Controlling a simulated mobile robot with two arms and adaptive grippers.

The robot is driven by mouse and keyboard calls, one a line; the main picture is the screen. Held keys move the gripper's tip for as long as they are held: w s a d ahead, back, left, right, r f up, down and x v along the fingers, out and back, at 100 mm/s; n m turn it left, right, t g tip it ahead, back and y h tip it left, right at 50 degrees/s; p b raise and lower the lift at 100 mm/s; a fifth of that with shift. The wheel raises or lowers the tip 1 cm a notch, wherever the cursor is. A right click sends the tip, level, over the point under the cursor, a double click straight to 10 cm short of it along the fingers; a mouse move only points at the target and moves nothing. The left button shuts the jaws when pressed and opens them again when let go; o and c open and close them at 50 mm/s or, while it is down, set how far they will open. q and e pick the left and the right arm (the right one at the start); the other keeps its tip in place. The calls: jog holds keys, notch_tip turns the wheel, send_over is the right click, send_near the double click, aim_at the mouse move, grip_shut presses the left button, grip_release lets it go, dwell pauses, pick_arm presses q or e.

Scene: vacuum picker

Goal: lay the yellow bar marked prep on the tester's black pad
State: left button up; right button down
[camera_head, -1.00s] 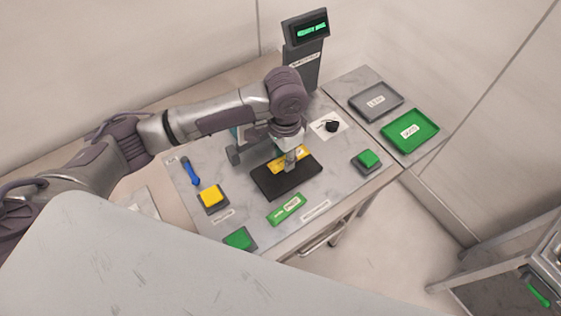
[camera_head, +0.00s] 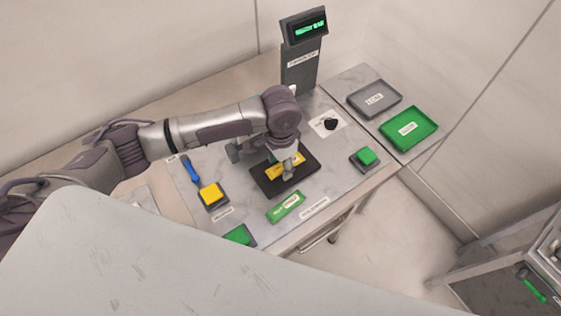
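The yellow bar (camera_head: 273,173) is over the middle of the tester's black pad (camera_head: 269,188). It looks flat and close to the pad, but I cannot tell whether it rests on it. My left gripper (camera_head: 288,174) points down at the bar from above and hides part of it. Its fingers are too small and overlapped to show whether they are shut on the bar. The bar's marking is not readable. My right gripper is out of view.
A green bar (camera_head: 287,206) lies in front of the pad. A yellow button (camera_head: 211,194), blue tool (camera_head: 189,168) and green buttons (camera_head: 240,236) (camera_head: 366,156) surround it. A display post (camera_head: 302,70) stands behind. Grey (camera_head: 375,113) and green (camera_head: 430,136) trays are at right.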

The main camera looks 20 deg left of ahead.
aim_at(280, 167)
pick_arm(q)
notch_tip(280, 167, up, 12)
jog(key=b, duration=0.1)
jog(key=shift+r, duration=0.15)
dwell(0.5)
